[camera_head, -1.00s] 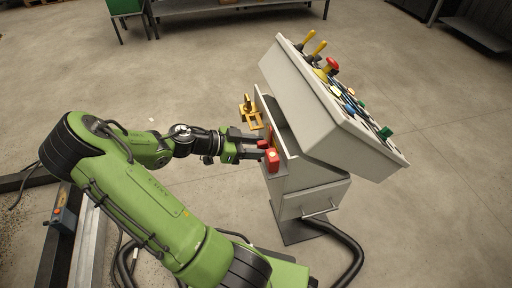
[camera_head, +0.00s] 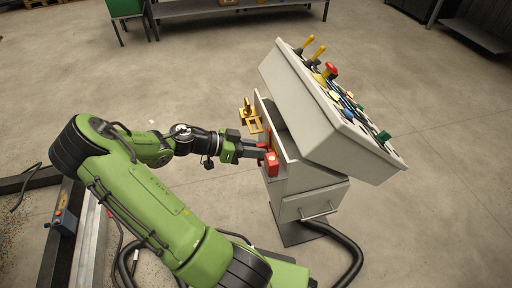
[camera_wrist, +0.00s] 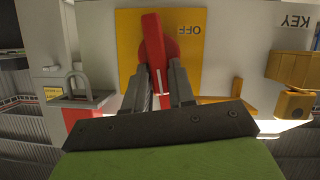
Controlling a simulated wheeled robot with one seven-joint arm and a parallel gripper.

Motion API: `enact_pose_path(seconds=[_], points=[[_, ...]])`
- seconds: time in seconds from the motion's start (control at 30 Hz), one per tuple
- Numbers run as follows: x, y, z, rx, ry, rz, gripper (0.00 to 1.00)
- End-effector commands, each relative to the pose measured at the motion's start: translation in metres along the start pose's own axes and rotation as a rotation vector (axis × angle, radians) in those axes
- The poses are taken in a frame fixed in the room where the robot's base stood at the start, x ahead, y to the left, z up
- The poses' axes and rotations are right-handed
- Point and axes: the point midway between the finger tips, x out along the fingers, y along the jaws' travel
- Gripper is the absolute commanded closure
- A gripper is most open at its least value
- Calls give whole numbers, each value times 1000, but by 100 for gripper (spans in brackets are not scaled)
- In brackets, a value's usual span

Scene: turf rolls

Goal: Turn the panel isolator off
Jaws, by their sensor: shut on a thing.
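The panel isolator is a red handle (camera_wrist: 152,38) on a round red base, mounted on a yellow plate (camera_wrist: 128,24). The letters OFF stand upside down to the right of the handle in the wrist view. The handle runs nearly up and down there, leaning slightly. My gripper (camera_wrist: 160,66) has one finger on each side of the handle's near end and is shut on it.
The console's sloped top carries yellow levers, a red knob (camera_head: 330,69) and several buttons. A yellow key fitting (camera_wrist: 293,80) is right of the plate in the wrist view; a padlock (camera_wrist: 76,84) is left. A black hose (camera_head: 350,250) curves on the floor by the console's base.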

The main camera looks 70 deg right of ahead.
Motion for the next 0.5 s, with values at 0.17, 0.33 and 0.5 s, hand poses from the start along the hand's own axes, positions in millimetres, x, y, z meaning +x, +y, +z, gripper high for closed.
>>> enact_pose_path(seconds=[0.17,0.33,0.5], points=[[-1,-4,-2,-146,0,60,100],[0,-9,-1,-296,2,122,100],[0,-13,0,-446,2,183,100]])
